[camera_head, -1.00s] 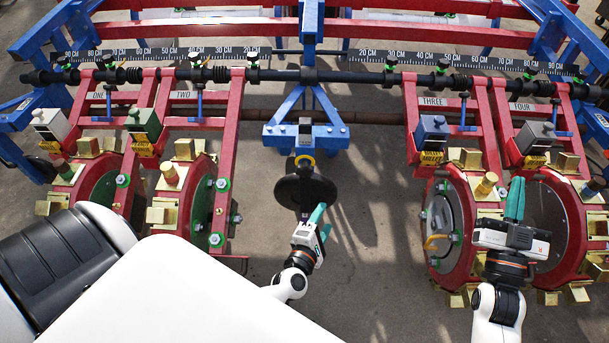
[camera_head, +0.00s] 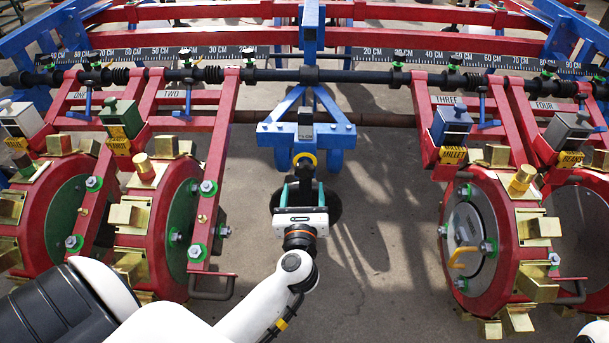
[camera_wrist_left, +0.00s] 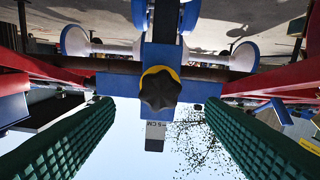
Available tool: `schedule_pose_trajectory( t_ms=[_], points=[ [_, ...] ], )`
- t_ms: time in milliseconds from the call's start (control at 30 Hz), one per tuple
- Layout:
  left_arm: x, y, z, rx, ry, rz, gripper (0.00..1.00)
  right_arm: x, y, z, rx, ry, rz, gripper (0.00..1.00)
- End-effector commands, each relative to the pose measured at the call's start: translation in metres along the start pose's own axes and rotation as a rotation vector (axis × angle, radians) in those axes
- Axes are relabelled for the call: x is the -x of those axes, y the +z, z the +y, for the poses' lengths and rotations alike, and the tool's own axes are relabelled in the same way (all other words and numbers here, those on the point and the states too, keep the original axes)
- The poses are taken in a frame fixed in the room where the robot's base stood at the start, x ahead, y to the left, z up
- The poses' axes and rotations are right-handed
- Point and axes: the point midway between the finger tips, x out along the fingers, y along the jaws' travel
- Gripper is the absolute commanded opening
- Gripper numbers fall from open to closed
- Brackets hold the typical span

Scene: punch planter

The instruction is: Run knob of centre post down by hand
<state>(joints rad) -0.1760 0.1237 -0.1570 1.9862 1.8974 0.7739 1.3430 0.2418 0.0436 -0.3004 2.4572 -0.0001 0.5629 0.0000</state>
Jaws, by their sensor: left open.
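The centre post (camera_head: 311,45) is blue and stands in the middle of the frame, with blue braces at its foot. Its dark, lobed knob (camera_wrist_left: 160,89) sits on a yellow collar (camera_wrist_left: 150,73), which also shows in the head view (camera_head: 304,156). My left gripper (camera_head: 304,187) is open, its teal fingers pointing at the knob. In the left wrist view the fingers (camera_wrist_left: 160,128) stand wide on either side, with clear gaps to the knob. A small grey plate (camera_wrist_left: 154,135) marked in CM is by the knob. My right gripper is out of view.
Red planter wheels with brass blocks stand left (camera_head: 150,225) and right (camera_head: 500,235) of the post. The ground (camera_head: 385,230) between post and right wheels is open.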

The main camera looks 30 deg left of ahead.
Motion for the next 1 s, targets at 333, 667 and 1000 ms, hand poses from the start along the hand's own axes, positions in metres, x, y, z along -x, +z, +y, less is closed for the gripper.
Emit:
schedule_pose_trajectory(
  t_ms=[333,667,1000],
  points=[
    [-0.063,0.002,0.000,-0.003,0.001,0.003,0.64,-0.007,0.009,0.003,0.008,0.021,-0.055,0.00],
    [-0.076,0.000,-0.001,-0.003,0.000,0.000,0.64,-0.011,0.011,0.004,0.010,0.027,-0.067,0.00],
    [-0.076,0.000,0.000,-0.003,0.000,0.000,0.31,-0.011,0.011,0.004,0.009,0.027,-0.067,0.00]
  ],
)
